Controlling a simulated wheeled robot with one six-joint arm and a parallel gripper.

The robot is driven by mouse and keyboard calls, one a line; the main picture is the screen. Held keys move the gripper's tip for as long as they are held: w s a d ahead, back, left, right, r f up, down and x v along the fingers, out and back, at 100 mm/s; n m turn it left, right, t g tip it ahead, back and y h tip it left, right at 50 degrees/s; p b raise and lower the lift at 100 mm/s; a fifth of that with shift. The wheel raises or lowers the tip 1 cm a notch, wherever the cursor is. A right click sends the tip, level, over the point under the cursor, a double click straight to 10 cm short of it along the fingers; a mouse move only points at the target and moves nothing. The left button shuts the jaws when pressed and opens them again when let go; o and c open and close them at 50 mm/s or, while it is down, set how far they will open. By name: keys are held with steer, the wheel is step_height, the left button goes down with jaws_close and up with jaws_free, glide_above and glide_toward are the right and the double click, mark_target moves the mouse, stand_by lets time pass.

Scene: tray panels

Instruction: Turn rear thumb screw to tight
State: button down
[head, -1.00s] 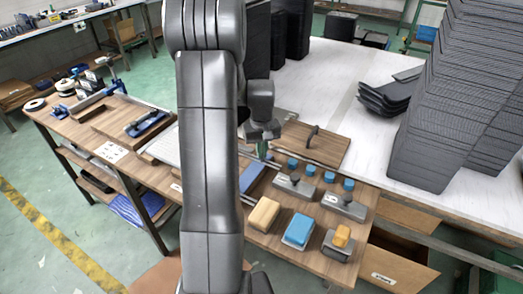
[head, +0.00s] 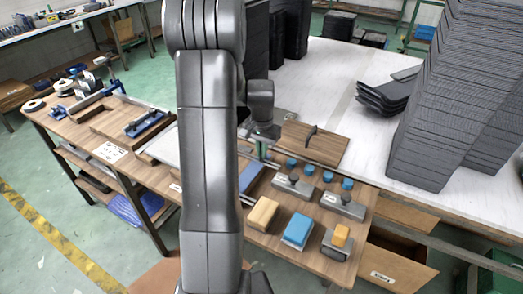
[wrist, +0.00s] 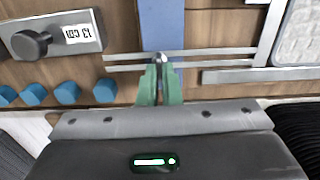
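My gripper (wrist: 158,72) has green fingers that come close together at their tips. In the head view my gripper (head: 262,151) points down at the back left part of the panel table, and the screw is too small to make out.
A grey block with a round knob (wrist: 32,43) and a label stands left of my gripper. Several blue knobs (wrist: 36,94) are below it. A wooden board with a dark handle (head: 325,147) lies to the right. Tall dark stacks (head: 455,90) stand farther right.

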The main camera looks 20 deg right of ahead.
stand_by(0.4)
steer(key=c, duration=1.6)
jaws_free()
step_height(320, 180, up, 14)
steer(key=shift+f, duration=0.1)
step_height(320, 180, down, 14)
steer(key=shift+r, duration=0.1)
